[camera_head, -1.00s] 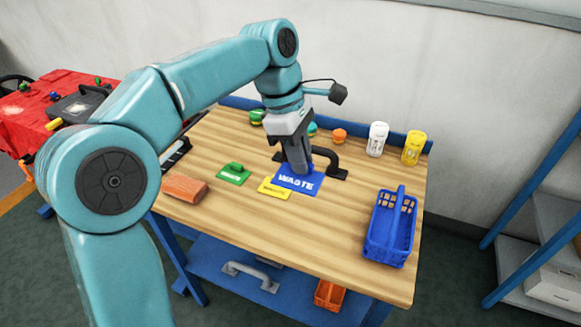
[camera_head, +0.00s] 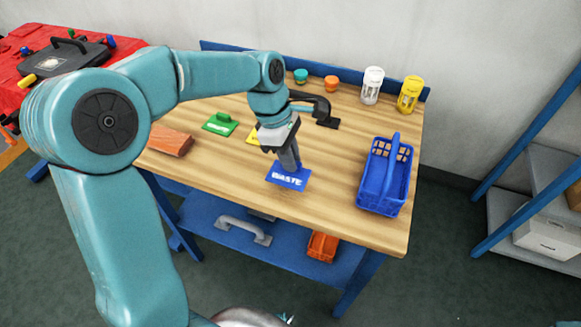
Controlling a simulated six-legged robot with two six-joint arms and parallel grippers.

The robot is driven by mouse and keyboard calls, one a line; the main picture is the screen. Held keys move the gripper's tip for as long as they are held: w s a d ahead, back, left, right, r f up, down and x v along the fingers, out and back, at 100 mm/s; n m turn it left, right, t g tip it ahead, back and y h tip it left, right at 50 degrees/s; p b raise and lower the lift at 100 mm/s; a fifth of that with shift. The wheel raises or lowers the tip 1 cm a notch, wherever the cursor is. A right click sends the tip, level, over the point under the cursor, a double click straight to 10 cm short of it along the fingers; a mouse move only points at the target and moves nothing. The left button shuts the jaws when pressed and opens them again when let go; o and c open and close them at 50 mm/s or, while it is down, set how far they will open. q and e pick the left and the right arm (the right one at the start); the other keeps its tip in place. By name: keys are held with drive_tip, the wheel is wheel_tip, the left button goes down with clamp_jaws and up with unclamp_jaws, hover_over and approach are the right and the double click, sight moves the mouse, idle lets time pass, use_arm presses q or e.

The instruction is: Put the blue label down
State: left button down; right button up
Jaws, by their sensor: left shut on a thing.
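The blue label (camera_head: 289,179) reads WASTE and is near the front middle of the wooden table (camera_head: 340,205). My left gripper (camera_head: 288,165) points down and is shut on the blue label's upper side. I cannot tell whether the label touches the table top or hangs just above it.
A blue basket (camera_head: 385,183) stands to the right. A green label (camera_head: 220,124), a mostly hidden yellow label (camera_head: 253,135) and a brown block (camera_head: 170,141) lie to the left. White (camera_head: 372,86) and yellow (camera_head: 410,95) containers stand at the back. Bare wood surrounds the blue label.

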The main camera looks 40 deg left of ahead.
use_arm(q)
wheel_tip(320, 180, down, 3)
drive_tip(key=shift+s+d, duration=0.1)
drive_tip(key=shift+s, duration=0.05)
drive_tip(key=shift+f, duration=0.45)
drive_tip(key=shift+r, duration=0.1)
drive_tip(key=c, duration=1.1)
unclamp_jaws()
drive_tip(key=shift+f, duration=0.2)
drive_tip(key=shift+r, duration=0.1)
